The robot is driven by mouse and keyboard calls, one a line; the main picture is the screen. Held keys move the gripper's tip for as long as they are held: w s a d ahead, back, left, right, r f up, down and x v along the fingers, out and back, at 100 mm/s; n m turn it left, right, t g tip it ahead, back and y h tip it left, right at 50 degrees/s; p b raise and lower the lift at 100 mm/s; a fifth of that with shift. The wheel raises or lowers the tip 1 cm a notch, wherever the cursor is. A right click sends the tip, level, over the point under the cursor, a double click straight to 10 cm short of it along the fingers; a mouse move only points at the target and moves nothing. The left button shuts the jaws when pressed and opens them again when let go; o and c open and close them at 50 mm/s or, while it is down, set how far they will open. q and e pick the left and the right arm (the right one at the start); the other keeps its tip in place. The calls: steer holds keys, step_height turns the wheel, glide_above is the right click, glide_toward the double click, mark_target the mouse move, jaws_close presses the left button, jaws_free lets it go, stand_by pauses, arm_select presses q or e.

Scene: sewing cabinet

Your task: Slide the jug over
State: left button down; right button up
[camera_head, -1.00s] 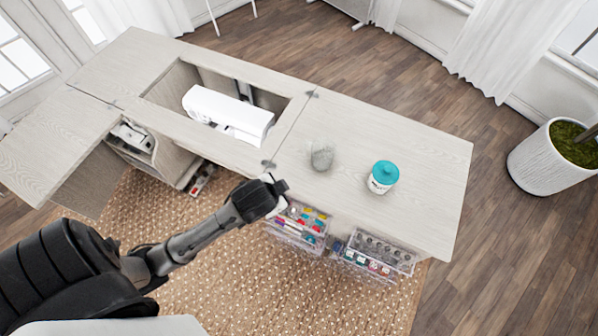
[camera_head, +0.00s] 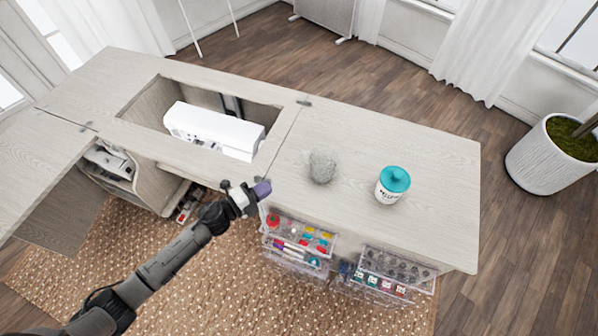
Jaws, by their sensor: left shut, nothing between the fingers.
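A white jar with a teal lid (camera_head: 392,186) stands upright on the right part of the cabinet top (camera_head: 430,170). It is the most jug-like thing in view. A rough grey rounded object (camera_head: 322,167) sits to its left on the same top. My left gripper (camera_head: 260,190) is shut and empty, at the front edge of the cabinet top in the picture, left of the grey object and apart from both things. I cannot tell its exact height over the edge. My right gripper is not in view.
A white sewing machine (camera_head: 214,130) lies in the cabinet's recessed opening on the left. Clear organisers with coloured supplies (camera_head: 298,238) and bottles (camera_head: 388,272) are at the cabinet's front. The top right of the jar is bare. A potted plant (camera_head: 552,152) stands on the floor at right.

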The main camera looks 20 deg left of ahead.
mark_target(315, 170)
arm_select(q)
steer(key=w+d+m+h, duration=0.1)
steer(key=w+d, duration=0.1)
steer(key=d, duration=0.1)
steer(key=w+d+m+g+h, duration=0.1)
steer(key=w+d, duration=0.1)
steer(key=d, duration=0.1)
steer(key=w+d+r+m+h, duration=0.1)
steer(key=w+d, duration=0.1)
steer(key=d, duration=0.1)
steer(key=shift+w+d+b, duration=0.1)
steer(key=shift+d+b, duration=0.15)
steer(key=shift+b, duration=0.05)
steer(key=shift+w+a+f+b, duration=0.1)
steer(key=shift+w+b, duration=0.2)
steer(key=shift+w, duration=0.75)
steer(key=shift+w+a, duration=0.1)
steer(key=shift+w, duration=0.7)
steer(key=shift+a, duration=0.1)
